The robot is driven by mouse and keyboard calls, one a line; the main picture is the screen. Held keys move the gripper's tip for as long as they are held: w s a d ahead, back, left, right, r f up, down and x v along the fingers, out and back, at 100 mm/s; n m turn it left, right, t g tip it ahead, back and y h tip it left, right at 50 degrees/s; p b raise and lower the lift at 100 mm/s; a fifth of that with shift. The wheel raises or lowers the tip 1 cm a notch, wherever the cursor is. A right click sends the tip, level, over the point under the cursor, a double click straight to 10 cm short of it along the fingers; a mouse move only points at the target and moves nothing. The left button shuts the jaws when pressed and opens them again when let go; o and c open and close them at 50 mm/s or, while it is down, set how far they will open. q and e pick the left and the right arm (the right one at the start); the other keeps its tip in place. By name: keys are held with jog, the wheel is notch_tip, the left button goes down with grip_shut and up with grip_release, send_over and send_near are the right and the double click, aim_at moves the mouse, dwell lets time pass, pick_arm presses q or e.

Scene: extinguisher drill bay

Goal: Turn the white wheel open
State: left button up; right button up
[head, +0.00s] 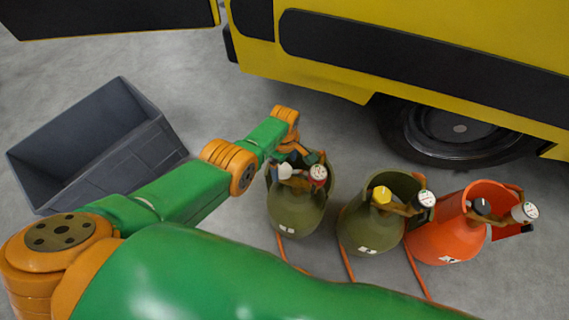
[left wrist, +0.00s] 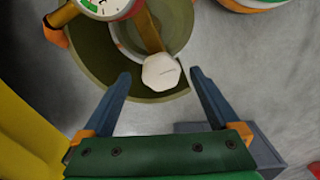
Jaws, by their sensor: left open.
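The white wheel (head: 285,171) sits on the valve of the left olive cylinder (head: 296,212), beside a red-rimmed gauge (head: 318,174). In the left wrist view the white wheel (left wrist: 161,72) is a faceted knob that appears between my fingertips, with a gap on each side. My left gripper (left wrist: 161,77) is open and empty; its two blue-grey fingers do not visibly touch the wheel. In the head view my left gripper (head: 292,156) is over the left cylinder's collar, partly hidden by my wrist. How far the fingertips are from the wheel in depth I cannot tell. My right gripper is out of view.
A middle olive cylinder (head: 368,232) with a yellow wheel (head: 381,195) and an orange cylinder (head: 436,238) with a black wheel (head: 481,207) stand to the right. A grey crate (head: 110,165) is at left. A yellow vehicle (head: 330,75) stands behind. Orange hoses (head: 345,262) run along the floor.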

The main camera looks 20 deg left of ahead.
aim_at(284, 170)
pick_arm(q)
notch_tip(284, 170, up, 6)
jog(key=p, duration=0.3)
jog(key=shift+f, duration=0.25)
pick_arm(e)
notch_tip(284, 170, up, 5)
